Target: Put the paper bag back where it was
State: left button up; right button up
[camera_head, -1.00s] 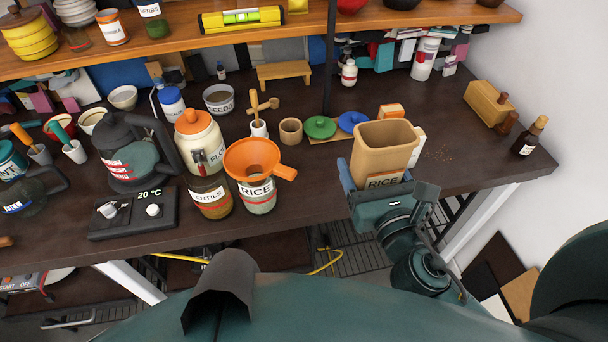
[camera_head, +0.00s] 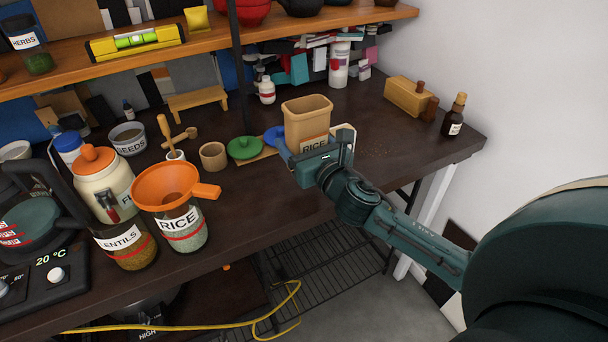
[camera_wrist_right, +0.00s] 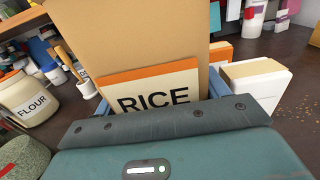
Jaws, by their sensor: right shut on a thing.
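The tan paper bag (camera_head: 307,118) with an open top and a RICE label is in my right gripper (camera_head: 312,160), over the right part of the dark worktop. My right gripper is shut on the bag, which is upright. In the right wrist view the bag (camera_wrist_right: 140,40) fills the top middle, its label facing the gripper. I cannot tell whether the bag's bottom touches the worktop. A glass RICE jar (camera_head: 183,228) with an orange funnel (camera_head: 168,188) in its mouth stands at the left front. My left gripper is not in view.
A white-and-tan box (camera_wrist_right: 258,82) stands close behind the bag on the right. A green disc (camera_head: 244,147) and a wooden cup (camera_head: 213,156) are left of it. A brown bottle (camera_head: 454,115) and wooden block (camera_head: 408,97) stand at the right.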

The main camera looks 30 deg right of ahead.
notch_tip(320, 180, down, 5)
jog(key=shift+f+b, duration=0.1)
jog(key=shift+b, duration=0.75)
jog(key=shift+f, duration=0.3)
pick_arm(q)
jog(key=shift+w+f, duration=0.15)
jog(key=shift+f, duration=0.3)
pick_arm(e)
jog(key=shift+r, duration=0.1)
jog(key=shift+f, duration=0.2)
jog(key=o, duration=1.2)
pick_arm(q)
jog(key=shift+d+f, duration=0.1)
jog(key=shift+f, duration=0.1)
